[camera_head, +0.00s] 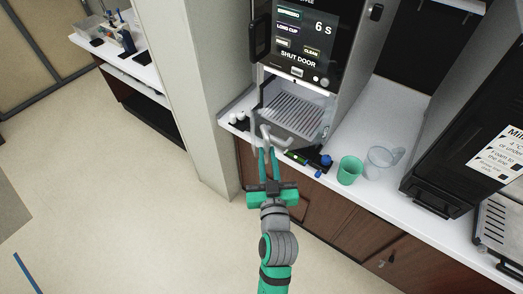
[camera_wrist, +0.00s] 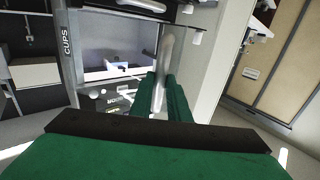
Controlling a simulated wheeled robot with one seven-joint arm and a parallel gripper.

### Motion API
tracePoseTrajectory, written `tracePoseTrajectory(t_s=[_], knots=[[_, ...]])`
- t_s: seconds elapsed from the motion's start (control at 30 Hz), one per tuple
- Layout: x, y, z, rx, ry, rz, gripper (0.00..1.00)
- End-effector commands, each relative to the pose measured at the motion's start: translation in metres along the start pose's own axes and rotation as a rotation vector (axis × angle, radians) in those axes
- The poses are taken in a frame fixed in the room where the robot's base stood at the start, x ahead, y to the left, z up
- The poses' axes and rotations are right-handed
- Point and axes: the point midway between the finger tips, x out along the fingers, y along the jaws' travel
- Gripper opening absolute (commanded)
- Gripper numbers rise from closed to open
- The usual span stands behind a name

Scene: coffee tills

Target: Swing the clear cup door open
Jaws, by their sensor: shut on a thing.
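The coffee machine (camera_head: 300,45) stands on the white counter, its screen reading "6 s" and "SHUT DOOR". My gripper (camera_head: 268,152) is shut on this handle. In the wrist view the pale handle bar (camera_wrist: 165,60) stands between the green fingers (camera_wrist: 168,98).
A green cup (camera_head: 349,170) and a clear jug (camera_head: 381,161) stand on the counter to the right. A pale wall (camera_head: 196,90) is left of the machine. The floor at left is clear.

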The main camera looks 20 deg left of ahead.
Motion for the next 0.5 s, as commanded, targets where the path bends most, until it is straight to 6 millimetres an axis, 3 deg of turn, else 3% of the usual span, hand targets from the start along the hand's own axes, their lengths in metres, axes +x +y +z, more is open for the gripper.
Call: tracePoseTrajectory(t_s=[0.03,0.1,0.5], knots=[[-0.005,0.012,0.0,-0.007,0.001,0.02,0.0],[-0.01,0.015,0.0,-0.006,0.001,0.02,0.0],[-0.02,0.021,-0.001,-0.006,0.002,0.019,0.0]])
